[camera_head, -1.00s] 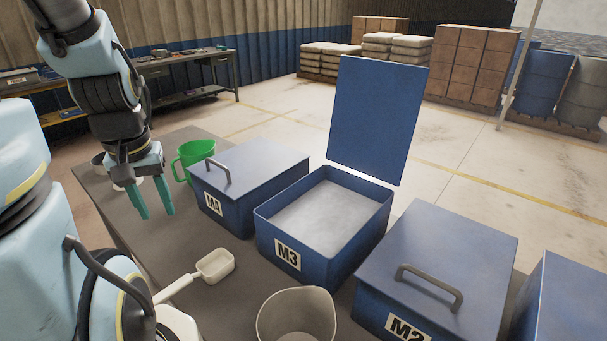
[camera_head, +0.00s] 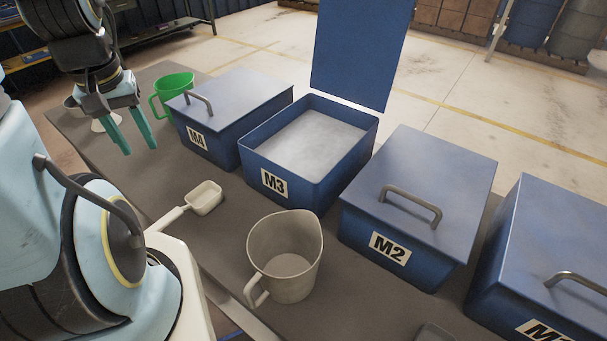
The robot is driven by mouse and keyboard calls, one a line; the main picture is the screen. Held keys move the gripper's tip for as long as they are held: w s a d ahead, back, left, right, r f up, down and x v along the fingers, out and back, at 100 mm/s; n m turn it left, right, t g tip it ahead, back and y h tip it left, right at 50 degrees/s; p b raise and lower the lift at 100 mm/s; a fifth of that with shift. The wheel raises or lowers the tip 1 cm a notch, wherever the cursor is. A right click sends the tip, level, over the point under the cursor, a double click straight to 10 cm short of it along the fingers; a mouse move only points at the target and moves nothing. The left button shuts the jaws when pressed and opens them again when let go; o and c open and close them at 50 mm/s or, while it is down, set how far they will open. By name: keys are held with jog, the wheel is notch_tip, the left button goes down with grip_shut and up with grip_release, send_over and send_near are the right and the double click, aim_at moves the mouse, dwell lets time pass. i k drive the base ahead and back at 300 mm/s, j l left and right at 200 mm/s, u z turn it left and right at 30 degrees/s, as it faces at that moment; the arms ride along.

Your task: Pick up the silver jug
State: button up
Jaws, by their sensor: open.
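The silver-grey jug (camera_head: 286,253) stands upright on the dark table in front of the boxes. Its handle points to the lower left and its inside is visible from above. My gripper (camera_head: 138,143) hangs at the upper left with its green fingers apart and pointing down. It is open and empty, well to the left of the jug and farther back. A green jug (camera_head: 172,92) stands behind and to the right of my gripper.
Blue lidded boxes M4 (camera_head: 229,118) and M2 (camera_head: 420,203) flank the open box M3 (camera_head: 312,189), which holds pale powder. Another blue box (camera_head: 545,265) stands at the right. A white scoop (camera_head: 203,198) lies left of the jug. Bare table separates scoop and boxes.

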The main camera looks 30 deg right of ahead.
aim_at(283, 249)
jog(key=i+j+u, duration=0.15)
jog(key=j, duration=0.15)
jog(key=i+j+u, duration=0.15)
jog(key=k+j+u, duration=0.65)
jog(key=k, duration=0.35)
jog(key=k+j+u, duration=0.2)
jog(key=k+j, duration=0.15)
jog(key=k, duration=0.2)
jog(key=k+j+u, duration=0.2)
jog(key=k+j, duration=0.2)
jog(key=k, duration=0.15)
jog(key=k+j+u, duration=0.15)
jog(key=k, duration=0.25)
jog(key=k+j+u, duration=0.2)
jog(key=k, duration=0.2)
jog(key=k+j+u, duration=0.15)
jog(key=k, duration=0.25)
jog(key=k+l+u, duration=0.15)
jog(key=k+u, duration=0.2)
jog(key=k, duration=0.45)
jog(key=k+l+u, duration=0.25)
jog(key=k+l, duration=0.15)
jog(key=l, duration=0.25)
jog(key=k+l+u, duration=0.2)
jog(key=k+l, duration=0.25)
jog(key=l, duration=0.15)
jog(key=k+l+u, duration=0.15)
jog(key=l, duration=0.25)
